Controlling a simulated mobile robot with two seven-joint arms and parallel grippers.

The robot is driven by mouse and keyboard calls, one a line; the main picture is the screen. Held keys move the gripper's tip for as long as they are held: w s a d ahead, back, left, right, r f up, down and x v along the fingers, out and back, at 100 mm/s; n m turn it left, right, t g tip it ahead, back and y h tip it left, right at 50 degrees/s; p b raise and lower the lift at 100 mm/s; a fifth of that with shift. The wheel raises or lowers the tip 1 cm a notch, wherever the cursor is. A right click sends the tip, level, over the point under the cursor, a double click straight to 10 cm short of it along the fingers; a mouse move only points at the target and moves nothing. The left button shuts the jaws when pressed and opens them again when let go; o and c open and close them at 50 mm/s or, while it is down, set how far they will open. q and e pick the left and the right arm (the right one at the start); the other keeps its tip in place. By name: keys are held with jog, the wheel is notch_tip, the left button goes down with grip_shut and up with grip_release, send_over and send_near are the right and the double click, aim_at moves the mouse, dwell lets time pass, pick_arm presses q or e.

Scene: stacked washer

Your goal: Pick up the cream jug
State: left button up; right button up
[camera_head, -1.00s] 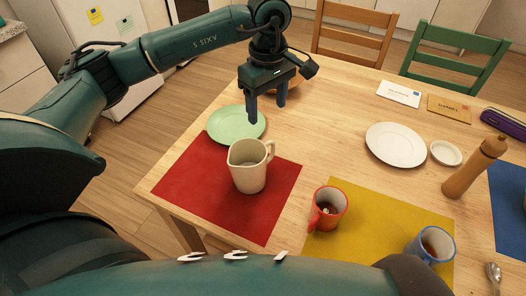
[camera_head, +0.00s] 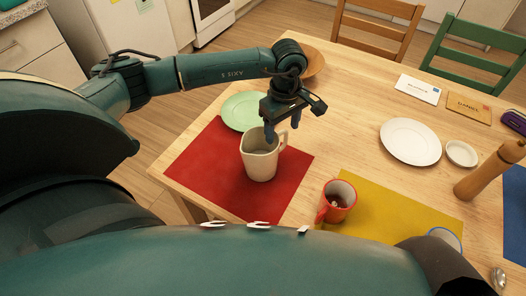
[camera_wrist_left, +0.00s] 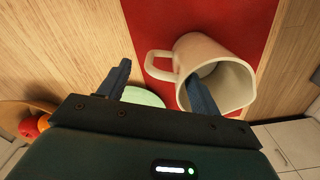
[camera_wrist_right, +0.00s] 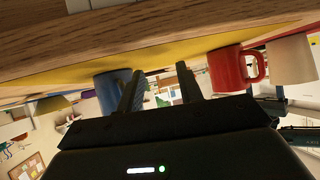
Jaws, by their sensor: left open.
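The cream jug (camera_head: 259,160) stands upright on the red placemat (camera_head: 215,165), its handle toward the upper right in the head view. My left gripper (camera_head: 282,133) is open above the jug's handle side. In the left wrist view the jug (camera_wrist_left: 225,85) lies right of centre. Its handle shows between the open fingers (camera_wrist_left: 160,78), and the right finger overlaps the jug's mouth. I cannot tell whether it touches. My right gripper (camera_wrist_right: 158,88) is open and empty in the right wrist view, near the table edge.
A green plate (camera_head: 243,110) lies just behind the jug, and a wooden bowl (camera_head: 314,65) is behind the left wrist. A red mug (camera_head: 338,200) and a blue mug (camera_head: 446,238) are on the yellow placemat (camera_head: 395,210). A white plate (camera_head: 410,141) is farther right.

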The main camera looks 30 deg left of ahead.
pick_arm(q)
jog(key=shift+f, duration=0.9)
jog(key=shift+c, duration=0.2)
jog(key=shift+r, duration=0.1)
grip_shut()
